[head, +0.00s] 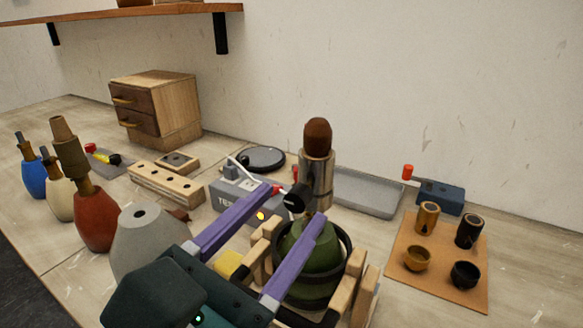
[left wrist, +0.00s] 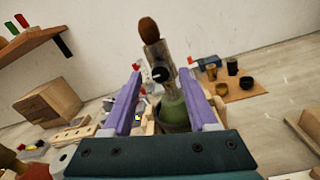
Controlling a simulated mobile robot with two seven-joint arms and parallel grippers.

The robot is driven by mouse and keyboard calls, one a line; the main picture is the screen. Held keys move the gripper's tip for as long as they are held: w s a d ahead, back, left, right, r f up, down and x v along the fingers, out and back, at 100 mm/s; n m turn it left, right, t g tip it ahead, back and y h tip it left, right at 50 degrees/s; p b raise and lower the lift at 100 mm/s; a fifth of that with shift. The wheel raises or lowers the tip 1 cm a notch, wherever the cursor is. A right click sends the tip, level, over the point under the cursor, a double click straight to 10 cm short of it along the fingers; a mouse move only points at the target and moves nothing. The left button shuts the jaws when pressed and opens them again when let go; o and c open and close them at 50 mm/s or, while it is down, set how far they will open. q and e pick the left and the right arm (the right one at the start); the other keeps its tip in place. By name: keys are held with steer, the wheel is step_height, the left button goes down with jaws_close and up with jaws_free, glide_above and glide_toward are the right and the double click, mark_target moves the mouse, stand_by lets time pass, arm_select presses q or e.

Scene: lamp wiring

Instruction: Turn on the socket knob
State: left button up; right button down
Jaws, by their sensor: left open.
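A green lamp base (head: 300,252) sits upright in a wooden holder with a dark ring. A metal socket (head: 318,178) stands on top of it, with a brown bulb (head: 318,134) in it. The black socket knob (head: 297,198) sticks out from the socket's side toward me. My left gripper (head: 295,203) is open, its purple fingers pointing at the socket. In the left wrist view the knob (left wrist: 160,74) shows between the two fingertips (left wrist: 160,73). I cannot tell whether either finger touches it. My right gripper is not in view.
A grey tester box (head: 236,197) stands just left of the socket. A grey lamp base (head: 145,240) and several coloured ones stand at the left. A grey tray (head: 368,194) lies behind. A tan mat (head: 452,284) with small cups is at the right.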

arm_select(q)
steer(key=shift+x, duration=1.1)
jaws_close()
